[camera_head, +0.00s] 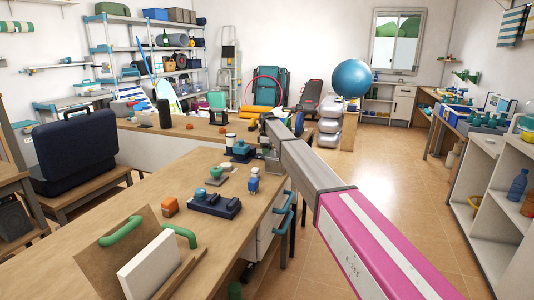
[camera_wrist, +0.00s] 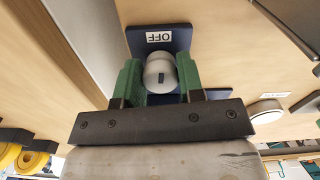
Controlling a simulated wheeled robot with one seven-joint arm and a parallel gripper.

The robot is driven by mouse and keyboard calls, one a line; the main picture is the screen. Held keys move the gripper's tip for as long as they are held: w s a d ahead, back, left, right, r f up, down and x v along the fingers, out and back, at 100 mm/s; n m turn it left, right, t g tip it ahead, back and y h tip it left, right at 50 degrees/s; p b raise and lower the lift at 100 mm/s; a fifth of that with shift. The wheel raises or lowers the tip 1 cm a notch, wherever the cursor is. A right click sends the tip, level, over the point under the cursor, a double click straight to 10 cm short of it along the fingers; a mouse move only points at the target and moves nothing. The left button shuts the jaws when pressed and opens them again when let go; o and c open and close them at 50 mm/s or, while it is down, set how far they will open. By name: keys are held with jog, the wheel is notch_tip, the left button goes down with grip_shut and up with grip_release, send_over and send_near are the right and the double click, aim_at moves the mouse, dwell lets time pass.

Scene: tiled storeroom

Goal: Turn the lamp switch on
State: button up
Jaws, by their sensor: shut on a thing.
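In the wrist view a pale grey rounded knob (camera_wrist: 161,72) sits on a navy plate (camera_wrist: 177,40) with a white "OFF" label (camera_wrist: 159,37) beside it. A small dark mark shows on the knob. My gripper (camera_wrist: 160,74) has its two green fingers on either side of the knob, shut on it. In the head view my gripper (camera_head: 268,140) is at the far right part of the wooden bench, by a navy device (camera_head: 240,152). The knob is not clear there. I cannot tell which thing is the lamp, or whether it is lit.
A tilted board with green handles (camera_head: 123,232) is at the front. A round white disc (camera_wrist: 267,111) is right of the knob. Open floor lies right.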

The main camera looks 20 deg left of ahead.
jog(key=m, duration=0.8)
jog(key=shift+s+m, duration=0.1)
jog(key=shift+m, duration=0.3)
jog(key=m, duration=0.4)
jog(key=shift+a, duration=0.1)
jog(key=shift+m, duration=2)
jog(key=o, duration=0.9)
jog(key=shift+r, duration=0.15)
